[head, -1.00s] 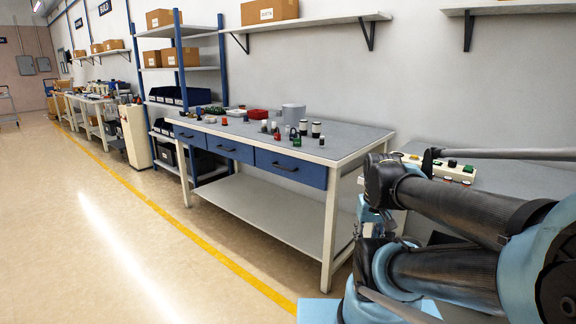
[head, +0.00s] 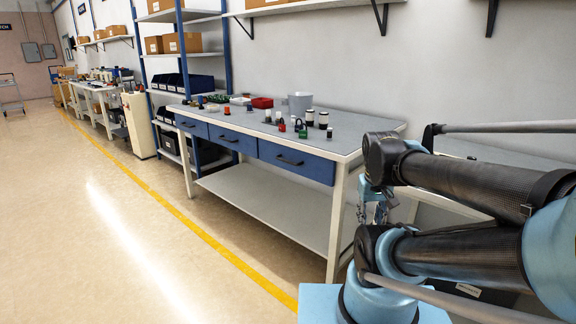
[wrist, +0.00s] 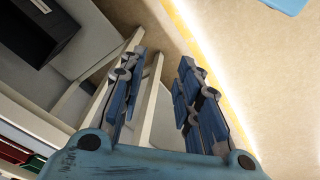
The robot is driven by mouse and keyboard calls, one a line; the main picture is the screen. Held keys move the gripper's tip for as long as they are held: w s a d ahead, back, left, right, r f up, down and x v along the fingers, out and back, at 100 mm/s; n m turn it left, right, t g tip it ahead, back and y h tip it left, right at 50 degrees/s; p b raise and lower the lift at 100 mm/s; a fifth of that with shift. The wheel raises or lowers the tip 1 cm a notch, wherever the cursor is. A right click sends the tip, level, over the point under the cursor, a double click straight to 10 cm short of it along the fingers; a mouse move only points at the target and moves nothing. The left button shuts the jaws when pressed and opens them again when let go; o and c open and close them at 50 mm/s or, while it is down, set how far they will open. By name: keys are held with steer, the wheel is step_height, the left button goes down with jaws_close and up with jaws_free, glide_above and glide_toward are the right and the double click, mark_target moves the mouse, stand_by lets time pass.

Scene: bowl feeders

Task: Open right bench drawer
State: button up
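The workbench (head: 350,148) has a grey top, cream legs and three blue drawers in a row along its front. The right drawer (head: 322,171) is shut, with a dark bar handle (head: 289,160) on its face. The middle drawer (head: 222,134) and left drawer (head: 188,124) are also shut. My gripper (wrist: 160,62) is open and empty in the wrist view, its blue-padded fingers spread apart. In the head view it is mostly hidden by my arm, to the right of the bench's near leg and away from the drawer handle.
Small jars, a red bin (head: 262,102) and a grey container (head: 300,102) stand on the bench top. A lower shelf (head: 268,208) spans the bench legs. A blue-post rack (head: 225,80) stands behind left. The floor (head: 120,230) in front of the bench is clear.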

mark_target(288, 162)
steer(key=w+a+r+n+t+h, duration=0.1)
steer(key=w+a+r+n+h, duration=0.15)
steer(key=w, duration=0.65)
steer(key=w+a+r+n+t+h, duration=0.1)
steer(key=w+a+r+h, duration=0.2)
steer(key=w, duration=0.7)
steer(key=w+a+r+n+t+h, duration=0.15)
steer(key=w+a, duration=0.25)
steer(key=w, duration=0.5)
steer(key=w+a+f+n+t+h, duration=0.1)
steer(key=w+a+f+n+t, duration=0.15)
steer(key=a, duration=0.75)
steer(key=w+a+f+n+t, duration=0.1)
steer(key=w+a+f+t, duration=0.15)
steer(key=a, duration=0.65)
steer(key=w+a+f+n+t+h, duration=0.1)
steer(key=w+a+f+t, duration=0.2)
steer(key=a, duration=0.7)
steer(key=shift+g, duration=0.65)
steer(key=x, duration=1.8)
steer(key=shift+w+r, duration=0.25)
steer(key=shift+r, duration=0.05)
